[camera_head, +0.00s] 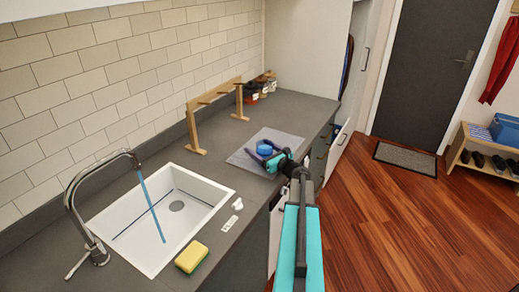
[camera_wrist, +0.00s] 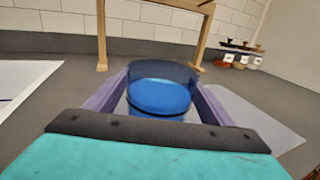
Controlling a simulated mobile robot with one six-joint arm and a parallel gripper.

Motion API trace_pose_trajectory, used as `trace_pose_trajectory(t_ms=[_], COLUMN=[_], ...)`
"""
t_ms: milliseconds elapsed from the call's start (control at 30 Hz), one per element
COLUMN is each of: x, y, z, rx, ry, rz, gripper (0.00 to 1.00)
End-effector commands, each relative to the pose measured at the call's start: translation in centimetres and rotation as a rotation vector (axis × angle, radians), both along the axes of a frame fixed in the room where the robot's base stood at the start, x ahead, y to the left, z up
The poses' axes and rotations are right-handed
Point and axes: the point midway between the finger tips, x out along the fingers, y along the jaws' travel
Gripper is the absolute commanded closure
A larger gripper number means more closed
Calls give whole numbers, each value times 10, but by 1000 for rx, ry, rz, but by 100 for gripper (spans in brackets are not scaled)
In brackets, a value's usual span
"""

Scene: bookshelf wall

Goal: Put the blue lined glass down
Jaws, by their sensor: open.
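The blue lined glass (camera_head: 265,148) is over the grey mat on the counter in the head view. In the wrist view the glass (camera_wrist: 160,97) looks upright, with a clear rim, blue inside and a dark line around it. My gripper (camera_head: 261,150) is open, with one purple finger on each side of the glass. In the wrist view the fingers reach along both sides of it, and I cannot tell whether they touch it. The base of the glass is hidden behind my gripper's dark edge, so its contact with the surface does not show.
The grey mat (camera_head: 246,157) lies near the counter's front edge. A wooden rack (camera_head: 190,126) stands behind it against the tiled wall. Several jars (camera_head: 262,86) are in the far corner. The sink (camera_head: 140,225), with running water, and a sponge (camera_head: 191,257) are nearer. Dark counter (camera_head: 300,108) beyond the mat is clear.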

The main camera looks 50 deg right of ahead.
Motion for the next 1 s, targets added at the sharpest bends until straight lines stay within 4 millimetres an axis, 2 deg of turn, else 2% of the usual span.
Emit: trace_pose_trajectory(t_ms=[267,800,1000], x=[-29,-101,-116], y=[4,11,12], z=[-2,-1,0], rx=[0,0,0], ry=[0,0,0], rz=[-1,-2,-1], gripper=[24,24,24])
